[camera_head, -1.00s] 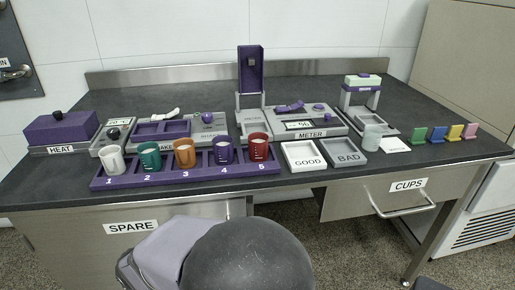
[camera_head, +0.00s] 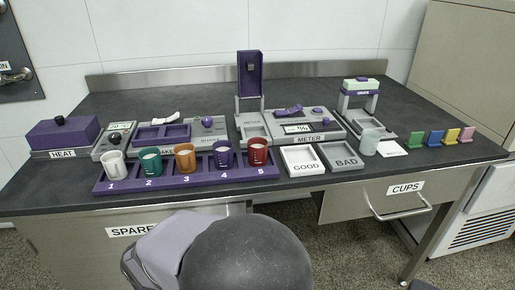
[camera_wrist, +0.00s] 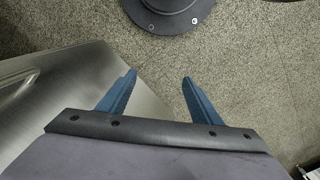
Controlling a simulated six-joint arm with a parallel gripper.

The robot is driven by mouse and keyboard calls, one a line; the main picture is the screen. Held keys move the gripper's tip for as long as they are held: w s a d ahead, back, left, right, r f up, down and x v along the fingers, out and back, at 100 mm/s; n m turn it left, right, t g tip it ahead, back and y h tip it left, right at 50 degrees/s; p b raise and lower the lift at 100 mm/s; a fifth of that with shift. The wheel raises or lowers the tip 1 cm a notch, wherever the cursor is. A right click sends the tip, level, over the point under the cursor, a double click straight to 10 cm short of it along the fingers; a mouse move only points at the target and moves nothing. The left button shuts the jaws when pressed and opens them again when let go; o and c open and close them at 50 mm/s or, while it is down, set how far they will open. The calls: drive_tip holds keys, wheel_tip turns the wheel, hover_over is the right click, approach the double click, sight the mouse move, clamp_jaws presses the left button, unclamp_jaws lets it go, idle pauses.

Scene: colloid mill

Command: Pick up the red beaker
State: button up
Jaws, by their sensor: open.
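My gripper (camera_wrist: 159,78) shows only in the wrist view. Its two blue fingers are apart with nothing between them. It is over the floor, beside a metal cabinet face, away from the beaker. The beaker is not in the wrist view.
White (camera_head: 113,163), green (camera_head: 151,162), orange (camera_head: 185,158) and purple (camera_head: 223,154) beakers fill the other slots. The GOOD tray (camera_head: 304,171) and BAD tray (camera_head: 342,166) lie to the right. The METER device (camera_head: 310,138) stands behind. A clear cup (camera_head: 370,142) stands farther right.

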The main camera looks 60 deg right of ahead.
drive_tip(key=s+d+r+m+g+p, duration=0.1)
drive_tip(key=d+r+m+p, duration=0.15)
drive_tip(key=r+p, duration=0.45)
drive_tip(key=s+d+r+m+p, duration=0.1)
drive_tip(key=d+r+p, duration=0.3)
drive_tip(key=r+p, duration=0.3)
drive_tip(key=s+d+r+m+g+p, duration=0.1)
drive_tip(key=s+d+r+m+p, duration=0.15)
drive_tip(key=r+p, duration=0.45)
wheel_tip(320, 180, up, 12)
drive_tip(key=m+h+p, duration=0.1)
drive_tip(key=m+p, duration=0.4)
drive_tip(key=p, duration=1.1)
hover_over(257, 145)
drive_tip(key=s+a, duration=0.4)
drive_tip(key=a, duration=0.4)
drive_tip(key=shift+t, duration=0.4)
drive_tip(key=w+d+r+m+h, duration=0.25)
drive_tip(key=d+m, duration=0.25)
drive_tip(key=m, duration=0.4)
drive_tip(key=shift+t+y, duration=0.25)
drive_tip(key=shift+t, duration=0.05)
drive_tip(key=shift+w+p+x, duration=0.15)
drive_tip(key=shift+p+x, duration=0.3)
drive_tip(key=shift+x, duration=1.35)
drive_tip(key=shift+w+p+x, duration=0.2)
drive_tip(key=shift+p+x, duration=0.25)
drive_tip(key=shift+x, duration=1.3)
drive_tip(key=shift+a+f, duration=0.1)
drive_tip(key=shift+a, duration=0.05)
